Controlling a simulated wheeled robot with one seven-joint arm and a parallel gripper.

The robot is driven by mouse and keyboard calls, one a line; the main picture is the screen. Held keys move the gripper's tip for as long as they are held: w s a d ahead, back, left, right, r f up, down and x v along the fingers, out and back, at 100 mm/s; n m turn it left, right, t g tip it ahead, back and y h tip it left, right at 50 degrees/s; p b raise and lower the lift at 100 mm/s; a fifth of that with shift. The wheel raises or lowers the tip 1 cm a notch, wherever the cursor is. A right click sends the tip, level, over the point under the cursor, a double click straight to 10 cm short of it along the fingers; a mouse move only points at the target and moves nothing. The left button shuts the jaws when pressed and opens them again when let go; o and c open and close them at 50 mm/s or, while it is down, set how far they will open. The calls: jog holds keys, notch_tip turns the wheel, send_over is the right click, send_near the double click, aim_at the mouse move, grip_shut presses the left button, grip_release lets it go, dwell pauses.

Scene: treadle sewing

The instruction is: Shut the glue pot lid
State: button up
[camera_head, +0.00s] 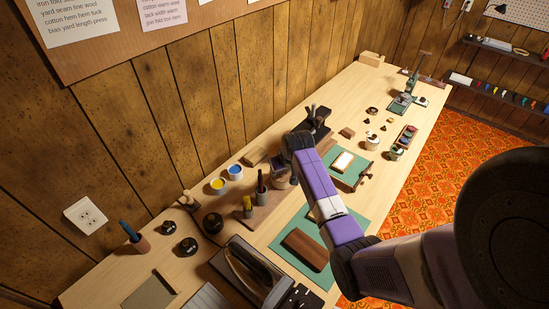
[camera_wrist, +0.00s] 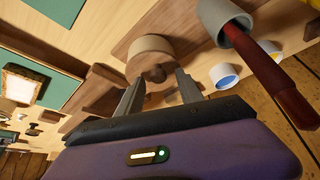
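The glue pot (camera_wrist: 150,48) appears to be the round tan piece with a dark brown knob (camera_wrist: 156,74) in the wrist view. It stands on a brown wooden base, straight ahead of my fingertips. Whether its lid is open or shut cannot be told. In the head view the pot (camera_head: 281,177) seems to show just left of my wrist, partly hidden by it. My gripper (camera_wrist: 162,78) has its two grey fingers apart with nothing between them, near the knob on either side. Contact cannot be made out. In the head view my arm hides the fingers.
A grey cup (camera_wrist: 211,14) with a red-brown handle stands close beside the pot. A blue paint pot (camera_head: 235,172) and a yellow one (camera_head: 217,184) stand by the wall. A green mat (camera_head: 287,236) bears a brown block. An iron (camera_head: 248,270) stands in front.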

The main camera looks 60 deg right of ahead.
jog(key=shift+a+r, duration=0.1)
jog(key=shift+r, duration=3.35)
